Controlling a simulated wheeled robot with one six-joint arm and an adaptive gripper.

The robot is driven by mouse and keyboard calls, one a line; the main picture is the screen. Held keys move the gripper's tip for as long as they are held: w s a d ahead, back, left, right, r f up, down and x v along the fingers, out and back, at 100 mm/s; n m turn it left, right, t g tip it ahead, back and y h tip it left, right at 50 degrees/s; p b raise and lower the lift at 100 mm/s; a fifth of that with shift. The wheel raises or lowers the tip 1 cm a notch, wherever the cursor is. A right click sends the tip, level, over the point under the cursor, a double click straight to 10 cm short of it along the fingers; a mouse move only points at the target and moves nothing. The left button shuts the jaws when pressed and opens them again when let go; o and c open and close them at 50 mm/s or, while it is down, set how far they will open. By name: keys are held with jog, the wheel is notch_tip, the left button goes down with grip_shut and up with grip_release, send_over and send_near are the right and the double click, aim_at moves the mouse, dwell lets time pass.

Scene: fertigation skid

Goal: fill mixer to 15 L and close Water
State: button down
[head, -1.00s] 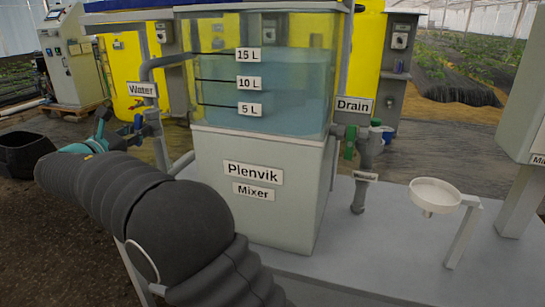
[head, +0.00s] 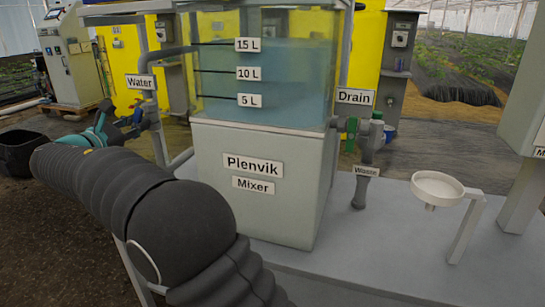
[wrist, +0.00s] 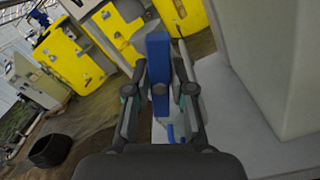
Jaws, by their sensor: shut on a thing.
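The mixer tank (head: 268,95) is clear and holds bluish water, whose top shows close to the 15 L mark (head: 248,45). The Water valve's blue handle (wrist: 158,55) stands between my gripper's fingers in the wrist view. My gripper (wrist: 160,85) is shut on this handle. In the head view my gripper (head: 108,128) is at the pipe below the Water label (head: 140,82), left of the tank. The blue handle is partly hidden there, and exact flow through the pipe cannot be seen.
On the tank's right are the Drain label (head: 355,97) and a green valve handle (head: 351,133). A white funnel (head: 437,188) stands on the grey platform (head: 400,245). A black bucket (head: 18,152) is on the floor at the left.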

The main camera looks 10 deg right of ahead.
jog(key=m+b, duration=0.5)
jog(key=shift+f, duration=0.35)
jog(key=shift+r+m+b, duration=0.1)
jog(key=shift+m+b, duration=0.4)
jog(key=shift+m, duration=0.3)
jog(key=shift+r+m, duration=0.3)
jog(key=shift+m, duration=0.1)
jog(key=shift+f, duration=0.1)
dwell(3.4)
